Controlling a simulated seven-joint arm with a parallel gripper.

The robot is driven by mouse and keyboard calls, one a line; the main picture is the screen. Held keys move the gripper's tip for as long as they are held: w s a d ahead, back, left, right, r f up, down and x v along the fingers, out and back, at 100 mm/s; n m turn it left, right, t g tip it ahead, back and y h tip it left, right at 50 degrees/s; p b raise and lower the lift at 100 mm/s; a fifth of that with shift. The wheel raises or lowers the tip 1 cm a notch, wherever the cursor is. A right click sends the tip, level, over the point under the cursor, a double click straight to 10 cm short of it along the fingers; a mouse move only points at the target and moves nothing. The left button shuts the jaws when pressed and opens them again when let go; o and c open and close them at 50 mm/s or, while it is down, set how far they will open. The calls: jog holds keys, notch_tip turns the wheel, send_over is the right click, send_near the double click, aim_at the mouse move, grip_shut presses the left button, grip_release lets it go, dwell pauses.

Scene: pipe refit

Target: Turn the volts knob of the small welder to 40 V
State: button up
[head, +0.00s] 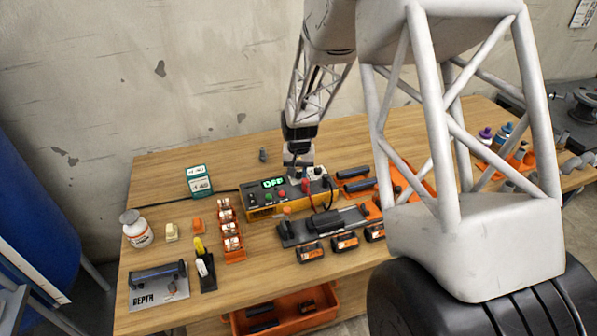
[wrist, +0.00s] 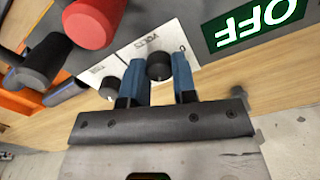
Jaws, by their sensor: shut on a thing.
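The small welder (head: 262,212) is a yellow box with a grey top panel on the workbench. Its green display (head: 273,183) reads OFF, and the display (wrist: 262,22) appears upside down in the wrist view. My gripper (wrist: 158,82) points down at the panel, its two blue fingers shut on the black volts knob (wrist: 159,65), one finger on each side. The VOLTS label is printed beside the knob. The knob's pointer and scale cannot be read. In the head view my gripper (head: 299,172) hides the knob at the welder's back.
A second black knob (wrist: 108,86) sits close beside one finger. Red and black plugs (wrist: 92,22) stand on the panel nearby.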

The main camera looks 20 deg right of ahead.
aim_at(299, 173)
jog(key=shift+m, duration=0.9)
jog(key=o, duration=0.9)
jog(key=shift+r, duration=0.1)
jog(key=shift+r, duration=3.85)
